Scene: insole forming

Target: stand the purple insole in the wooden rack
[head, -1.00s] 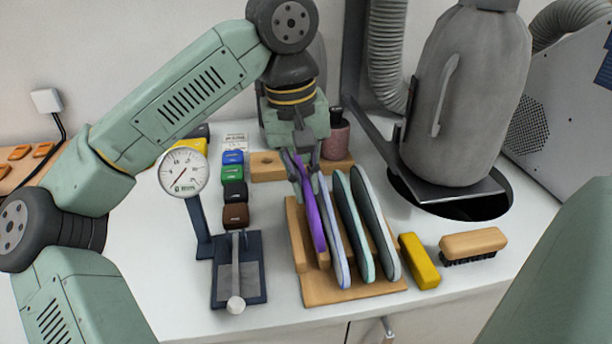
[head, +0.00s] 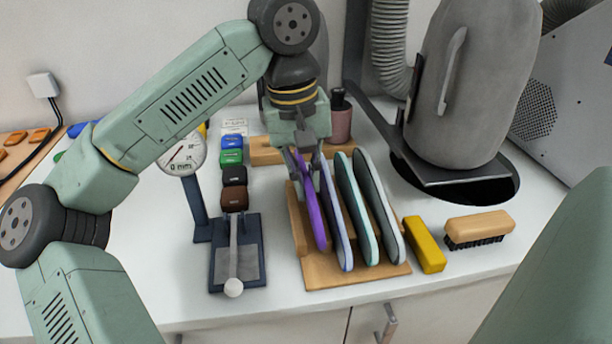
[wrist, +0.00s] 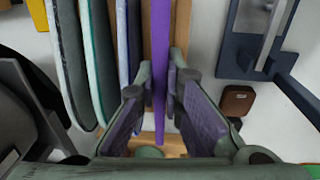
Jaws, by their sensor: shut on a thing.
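The purple insole (head: 314,216) stands on edge in the left part of the wooden rack (head: 340,277), its lower end between the rack's left wooden bar and the neighbouring blue-grey insole. My gripper (head: 307,170) is shut on its upper far part. In the wrist view the purple insole (wrist: 160,60) runs between the two finger pads of my gripper (wrist: 160,100). Whether its bottom edge touches the rack's base is hidden.
Several other insoles (head: 360,215) stand in the rack to the right. A yellow block (head: 424,245) and a brush (head: 479,228) lie right of it. A dial gauge (head: 184,155) and a dark lever device (head: 236,262) stand left. A grey machine (head: 470,90) is behind right.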

